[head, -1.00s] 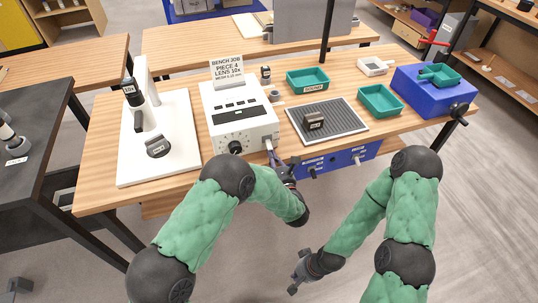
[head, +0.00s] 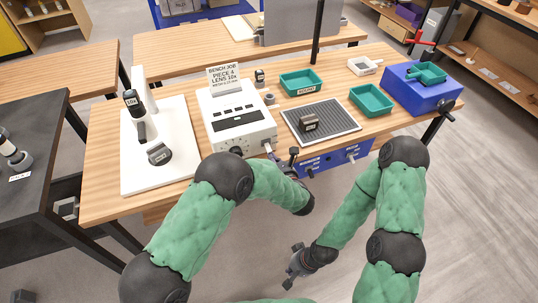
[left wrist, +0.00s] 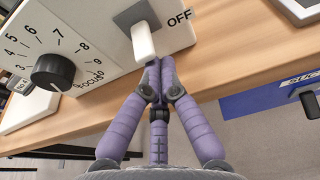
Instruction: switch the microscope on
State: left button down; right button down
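The white control box (head: 238,120) has a black focus dial (left wrist: 53,72) and a white switch lever (left wrist: 144,42) on its front. The word OFF is printed to the right of the lever in the left wrist view. The lever points down toward my fingers. My left gripper (left wrist: 155,68) has its purple fingertips together just below the lever's end; whether they touch it I cannot tell. In the head view the left gripper (head: 279,163) is at the box's front right corner. The microscope stand (head: 138,112) with a 10x lens is on a white base. My right gripper (head: 296,267) hangs in front of the bench, low down.
A ribbed dark mat (head: 338,118) with a small labelled block is right of the box. Green trays (head: 371,100) and a blue box (head: 415,95) stand further right. A blue drawer unit (head: 340,158) is under the bench edge. Open floor lies in front.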

aim_at(271, 150)
pick_arm(q)
jog(key=g+p, duration=0.1)
jog(key=r+g+p, duration=0.1)
jog(key=p, duration=0.1)
jog(key=r+g+h+p, duration=0.1)
jog(key=p, duration=0.1)
jog(key=shift+s+d+g, duration=0.15)
jog(key=shift+s+g, duration=0.1)
jog(key=shift+g, duration=0.15)
jog(key=shift+r, duration=0.15)
jog(key=shift+r+p, duration=0.4)
jog(key=shift+r, duration=0.35)
jog(key=shift+r, duration=0.1)
